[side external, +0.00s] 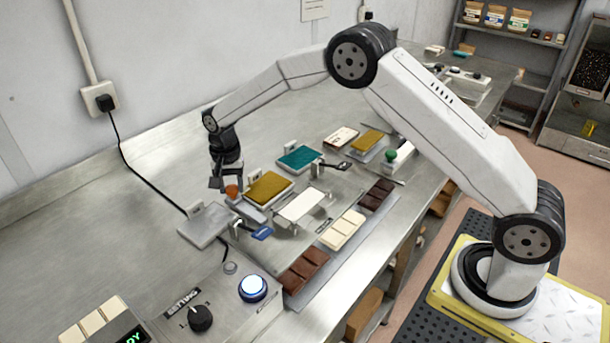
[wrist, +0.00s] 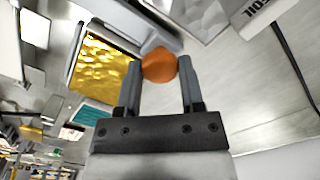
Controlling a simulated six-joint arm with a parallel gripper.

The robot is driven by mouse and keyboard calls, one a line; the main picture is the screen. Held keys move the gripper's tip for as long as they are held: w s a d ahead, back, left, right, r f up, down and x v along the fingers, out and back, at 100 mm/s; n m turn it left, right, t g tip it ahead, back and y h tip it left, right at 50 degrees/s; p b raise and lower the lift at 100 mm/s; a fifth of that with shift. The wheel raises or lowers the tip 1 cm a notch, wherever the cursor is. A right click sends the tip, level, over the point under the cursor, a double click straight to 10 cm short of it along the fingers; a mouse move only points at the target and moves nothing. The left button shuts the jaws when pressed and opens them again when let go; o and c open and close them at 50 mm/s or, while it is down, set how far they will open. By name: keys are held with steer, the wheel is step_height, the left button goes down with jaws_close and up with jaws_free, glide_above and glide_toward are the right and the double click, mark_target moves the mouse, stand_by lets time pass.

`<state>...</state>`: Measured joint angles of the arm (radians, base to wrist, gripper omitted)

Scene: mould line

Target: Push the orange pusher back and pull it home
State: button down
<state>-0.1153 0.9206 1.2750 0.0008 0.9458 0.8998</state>
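The orange pusher (side external: 233,191) shows as a round orange knob at the left end of a grey bar, beside a tray with a gold sheet (side external: 268,187). In the wrist view the orange knob (wrist: 159,65) sits between the two fingertips, with both fingers against its sides. My gripper (side external: 226,184) points down at the knob, on the wall side of the gold sheet. In the wrist view my gripper (wrist: 159,62) appears shut on the knob. The underside of the knob and part of its bar are hidden.
A control box with a lit button (side external: 253,288) stands in front. A black cable (side external: 150,180) crosses the bench at left. Bare steel lies toward the wall.

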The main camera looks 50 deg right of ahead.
stand_by(0.3)
steer(key=shift+s, duration=4.45)
steer(key=shift+c, duration=1.1)
jaws_free()
steer(key=shift+r, duration=0.15)
step_height(320, 180, up, 8)
steer(key=shift+f, duration=0.2)
steer(key=shift+s, duration=0.15)
steer(key=s+d+n+t, duration=0.1)
steer(key=s+d+n, duration=0.1)
steer(key=s, duration=0.4)
steer(key=s+d+f+n, duration=0.1)
steer(key=s+d+n, duration=0.1)
steer(key=s+n, duration=0.2)
steer(key=s+d+f+n+t, duration=0.1)
steer(key=s+d+n, duration=0.1)
steer(key=s, duration=0.6)
steer(key=shift+s+d+n+t, duration=0.3)
steer(key=shift+s+n, duration=0.1)
steer(key=shift+n, duration=0.1)
